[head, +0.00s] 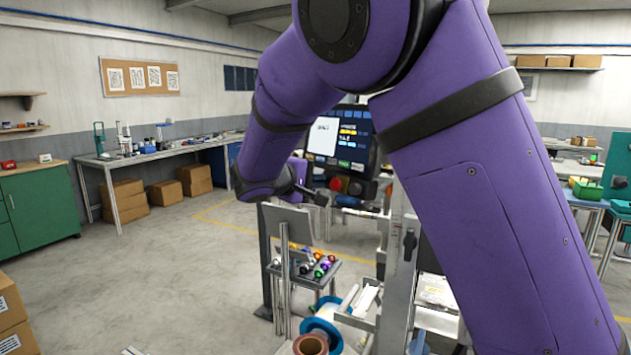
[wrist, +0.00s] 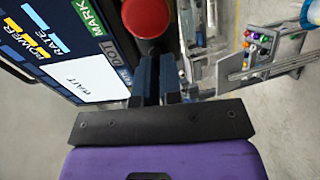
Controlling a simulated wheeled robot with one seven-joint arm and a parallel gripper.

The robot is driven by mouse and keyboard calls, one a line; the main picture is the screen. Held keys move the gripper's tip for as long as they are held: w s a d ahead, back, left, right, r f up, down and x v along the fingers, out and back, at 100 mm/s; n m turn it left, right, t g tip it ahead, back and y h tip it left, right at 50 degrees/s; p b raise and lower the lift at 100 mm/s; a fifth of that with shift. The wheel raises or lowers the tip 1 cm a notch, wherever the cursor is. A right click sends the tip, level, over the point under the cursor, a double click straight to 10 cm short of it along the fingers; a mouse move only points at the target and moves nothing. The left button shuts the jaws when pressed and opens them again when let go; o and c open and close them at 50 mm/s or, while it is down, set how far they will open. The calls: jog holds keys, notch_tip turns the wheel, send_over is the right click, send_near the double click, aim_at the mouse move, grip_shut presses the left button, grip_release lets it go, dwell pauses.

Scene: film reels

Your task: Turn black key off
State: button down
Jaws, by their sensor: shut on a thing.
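My gripper (wrist: 157,66) reaches the lower edge of the control panel (wrist: 60,12), just below a red round button (wrist: 148,18) in the wrist view. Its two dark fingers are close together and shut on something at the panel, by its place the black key. The key itself is hidden between the fingers, so I cannot tell which way it is turned. In the head view the panel (head: 351,142) stands behind my purple arm, with the red button (head: 336,184) on its lower part. My gripper (head: 318,197) comes to it from the left.
The panel screen (wrist: 95,80) reads "WAIT". Below it stand a small table with several coloured balls (head: 322,266), a blue-rimmed reel (head: 322,334) and a brown roll (head: 310,345). Open floor (head: 180,280) lies left.

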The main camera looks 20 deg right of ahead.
jog(key=shift+s+f+n+g, duration=0.1)
jog(key=shift+n+g, duration=0.15)
jog(key=shift+n, duration=4.05)
jog(key=shift+n+g, duration=0.25)
jog(key=shift+n, duration=4.05)
jog(key=c, duration=1.3)
grip_release()
jog(key=v, duration=1.1)
jog(key=shift+d, duration=0.1)
